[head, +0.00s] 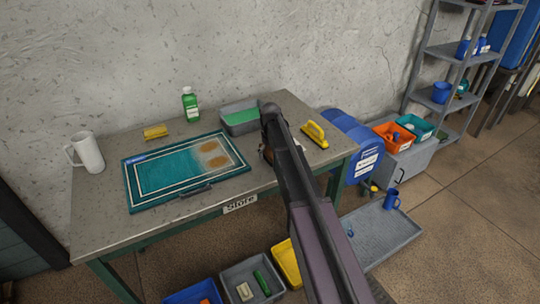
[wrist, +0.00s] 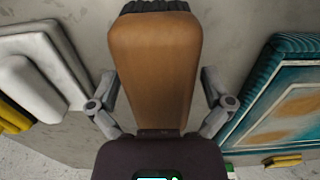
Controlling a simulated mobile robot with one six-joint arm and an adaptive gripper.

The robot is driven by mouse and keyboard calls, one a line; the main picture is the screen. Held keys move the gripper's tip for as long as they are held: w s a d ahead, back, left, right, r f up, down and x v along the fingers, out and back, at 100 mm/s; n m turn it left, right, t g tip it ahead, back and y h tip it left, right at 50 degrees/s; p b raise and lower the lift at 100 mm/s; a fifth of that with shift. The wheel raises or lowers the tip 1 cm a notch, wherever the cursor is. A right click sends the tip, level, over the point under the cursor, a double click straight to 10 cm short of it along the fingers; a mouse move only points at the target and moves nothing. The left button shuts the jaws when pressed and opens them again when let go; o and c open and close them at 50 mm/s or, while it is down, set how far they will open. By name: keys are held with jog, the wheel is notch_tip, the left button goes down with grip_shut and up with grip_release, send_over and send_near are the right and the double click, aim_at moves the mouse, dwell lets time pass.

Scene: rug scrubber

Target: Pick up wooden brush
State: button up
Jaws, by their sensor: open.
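The wooden brush (wrist: 152,65) shows in the wrist view as a long brown block with dark bristles at its top end. My gripper (wrist: 157,80) is open, with one finger on each side of the brush and a visible gap on both sides. In the head view, my arm covers most of the brush and the gripper. Only a small brown part (head: 267,154) shows beside the arm, on the table right of the rug.
The teal rug (head: 150,178) lies left of my gripper on the grey table (head: 105,225). A grey basin (head: 240,126) with green contents and a green bottle (head: 190,106) stand behind. A yellow-handled scrubber (head: 315,134) lies right. A white jug (head: 88,153) and yellow sponge (head: 155,132) are left.

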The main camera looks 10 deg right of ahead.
dwell(0.3)
jog(key=c, duration=1.2)
jog(key=shift+o, duration=0.2)
jog(key=shift+r, duration=0.1)
notch_tip(320, 180, up, 3)
jog(key=p, duration=0.3)
jog(key=shift+r, duration=0.15)
jog(key=shift+s+r+p, duration=0.25)
jog(key=shift+p, duration=0.25)
jog(key=s+d+r+p, duration=0.1)
jog(key=s+d, duration=0.1)
jog(key=s, duration=1.3)
jog(key=shift+s+d, duration=0.15)
jog(key=shift+d, duration=0.1)
